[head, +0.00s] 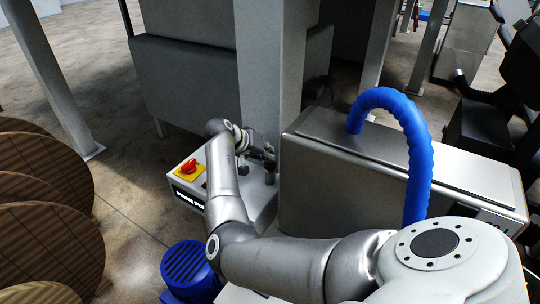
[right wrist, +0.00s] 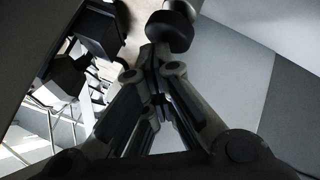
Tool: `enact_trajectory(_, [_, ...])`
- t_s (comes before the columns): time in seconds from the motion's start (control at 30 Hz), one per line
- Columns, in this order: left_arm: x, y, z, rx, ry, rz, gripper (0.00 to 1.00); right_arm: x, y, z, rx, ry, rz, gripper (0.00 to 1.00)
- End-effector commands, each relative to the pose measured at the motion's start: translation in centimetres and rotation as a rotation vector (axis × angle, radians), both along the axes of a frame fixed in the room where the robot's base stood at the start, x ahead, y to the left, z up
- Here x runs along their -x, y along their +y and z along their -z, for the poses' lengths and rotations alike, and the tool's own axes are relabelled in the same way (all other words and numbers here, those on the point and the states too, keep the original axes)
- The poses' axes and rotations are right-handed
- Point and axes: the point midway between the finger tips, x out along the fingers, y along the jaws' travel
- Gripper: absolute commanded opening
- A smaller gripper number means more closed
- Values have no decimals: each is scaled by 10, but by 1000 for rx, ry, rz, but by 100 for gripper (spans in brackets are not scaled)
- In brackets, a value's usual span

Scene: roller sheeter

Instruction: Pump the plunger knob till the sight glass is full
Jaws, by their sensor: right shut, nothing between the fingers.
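My right gripper (head: 262,150) is at the far end of my right arm, above a light control box (head: 250,200). In the right wrist view its fingers (right wrist: 155,62) are together and empty. A dark round knob (right wrist: 171,27) on a short stem shows just beyond the fingertips; I take it for the plunger knob. Whether the tips touch it I cannot tell. In the head view the gripper and arm cover much of this spot. I cannot make out the sight glass in either view. My left gripper is not in view.
A red rotary switch (head: 188,167) on a yellow plate is on the box, left of my arm. A grey column (head: 268,60) rises behind. A metal cabinet (head: 390,170) with a blue hose (head: 425,150) is on the right. A blue motor (head: 190,268) and wooden reels (head: 45,250) are at left.

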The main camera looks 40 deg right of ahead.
Motion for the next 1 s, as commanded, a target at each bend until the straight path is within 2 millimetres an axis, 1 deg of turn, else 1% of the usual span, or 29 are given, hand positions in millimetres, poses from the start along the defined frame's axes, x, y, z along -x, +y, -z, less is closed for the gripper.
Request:
enact_trajectory(0.03, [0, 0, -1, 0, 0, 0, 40, 1, 1, 2, -4, 4, 2, 0])
enact_trajectory(0.17, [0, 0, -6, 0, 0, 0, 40, 1, 1, -4, -4, 4, 1, 0])
enact_trajectory(0.8, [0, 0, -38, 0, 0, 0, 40, 0, 0, -44, -2, 2, 0, 0])
enact_trajectory(1.0, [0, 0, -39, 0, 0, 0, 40, 0, 0, -46, -1, 2, 0, 0])
